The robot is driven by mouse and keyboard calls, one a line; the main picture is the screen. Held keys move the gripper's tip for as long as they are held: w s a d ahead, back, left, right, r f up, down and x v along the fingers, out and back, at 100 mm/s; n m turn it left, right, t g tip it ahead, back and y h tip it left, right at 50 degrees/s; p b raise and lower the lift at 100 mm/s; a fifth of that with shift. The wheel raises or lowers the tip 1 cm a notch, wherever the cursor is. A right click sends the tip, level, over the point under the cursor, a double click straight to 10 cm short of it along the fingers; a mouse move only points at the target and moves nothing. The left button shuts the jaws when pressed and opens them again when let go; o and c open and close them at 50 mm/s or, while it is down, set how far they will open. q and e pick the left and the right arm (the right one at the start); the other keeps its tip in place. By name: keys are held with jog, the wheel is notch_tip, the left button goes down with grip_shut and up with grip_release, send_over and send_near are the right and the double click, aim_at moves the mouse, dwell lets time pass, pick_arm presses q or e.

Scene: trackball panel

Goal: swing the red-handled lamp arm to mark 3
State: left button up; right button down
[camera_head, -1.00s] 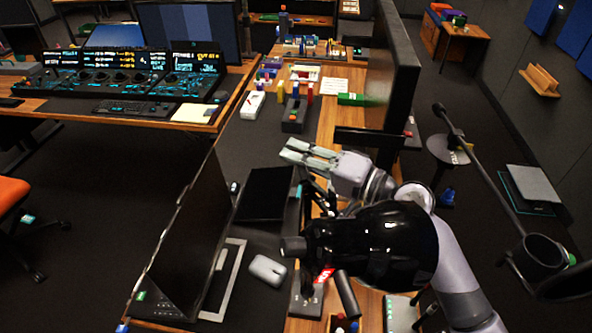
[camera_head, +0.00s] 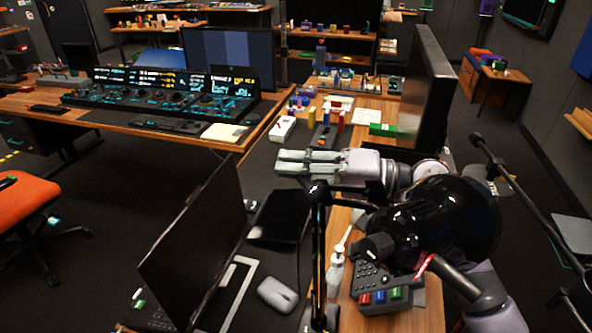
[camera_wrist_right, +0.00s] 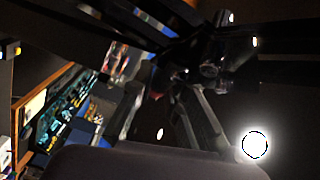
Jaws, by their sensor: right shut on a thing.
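A black desk lamp with a thin upright post (camera_head: 318,255) stands on the desk at the lower middle of the head view. Its glossy black shade (camera_head: 450,215) is to the right of the post. A red piece (camera_head: 425,264) shows at the shade's lower edge. My right gripper (camera_head: 285,163) points left over the top of the post, its fingers close together and shut on the lamp arm. The exact grip spot is hidden. In the wrist view both fingers (camera_wrist_right: 160,100) meet dark parts, blurred. The numbered marks cannot be read. My left gripper is not in view.
A large monitor (camera_head: 428,90) rises behind my right arm.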

jog(key=c, duration=1.6)
grip_release()
jog(key=shift+o, duration=0.2)
jog(key=s+d, duration=0.1)
jog(key=d, duration=0.6)
jog(key=shift+d, duration=0.2)
jog(key=shift+f, duration=0.1)
